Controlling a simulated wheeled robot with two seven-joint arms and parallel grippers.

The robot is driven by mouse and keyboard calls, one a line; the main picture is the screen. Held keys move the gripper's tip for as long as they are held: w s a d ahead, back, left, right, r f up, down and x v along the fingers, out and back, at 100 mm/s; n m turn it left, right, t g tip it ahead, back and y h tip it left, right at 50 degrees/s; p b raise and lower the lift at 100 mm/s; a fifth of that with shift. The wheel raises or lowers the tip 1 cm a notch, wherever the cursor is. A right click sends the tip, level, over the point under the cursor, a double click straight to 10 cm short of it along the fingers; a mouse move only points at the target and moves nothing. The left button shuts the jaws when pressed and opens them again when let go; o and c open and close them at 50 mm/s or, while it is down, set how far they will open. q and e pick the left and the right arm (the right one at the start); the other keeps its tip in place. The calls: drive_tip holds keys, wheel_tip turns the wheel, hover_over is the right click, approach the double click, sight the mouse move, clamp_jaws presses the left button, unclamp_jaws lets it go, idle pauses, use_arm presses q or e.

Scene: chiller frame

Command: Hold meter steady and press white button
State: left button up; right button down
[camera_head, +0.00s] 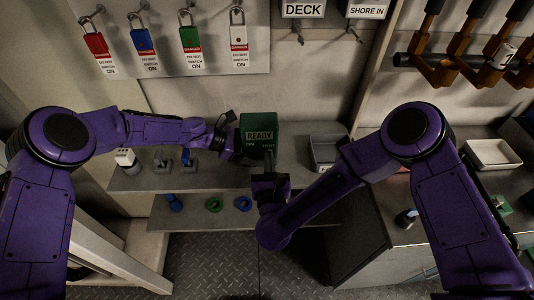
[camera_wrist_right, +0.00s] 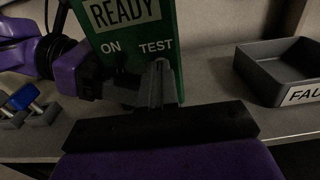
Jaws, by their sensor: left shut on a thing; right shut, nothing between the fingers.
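The meter (camera_head: 260,123) is a green box standing upright on the grey shelf, with a READY display and ON and TEST labels. It also shows in the right wrist view (camera_wrist_right: 120,50). My left gripper (camera_head: 234,143) is shut on the meter's left side. My right gripper (camera_head: 269,170) is shut and empty in front of the meter's lower face. In the right wrist view its fingertips (camera_wrist_right: 158,78) are just below the TEST label; I cannot tell if they touch. No white button shows; the fingers cover the area below TEST.
A grey bin (camera_head: 318,140) with a partly hidden label stands right of the meter. Padlocks (camera_head: 190,38) hang on a board above. A white tray (camera_head: 493,154) lies far right.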

idle(0.3)
drive_tip(key=s, duration=0.7)
idle(0.5)
use_arm(q)
drive_tip(key=o, duration=0.9)
drive_tip(key=shift+c, duration=0.2)
drive_tip(key=v, duration=1.2)
drive_tip(key=shift+s, duration=0.1)
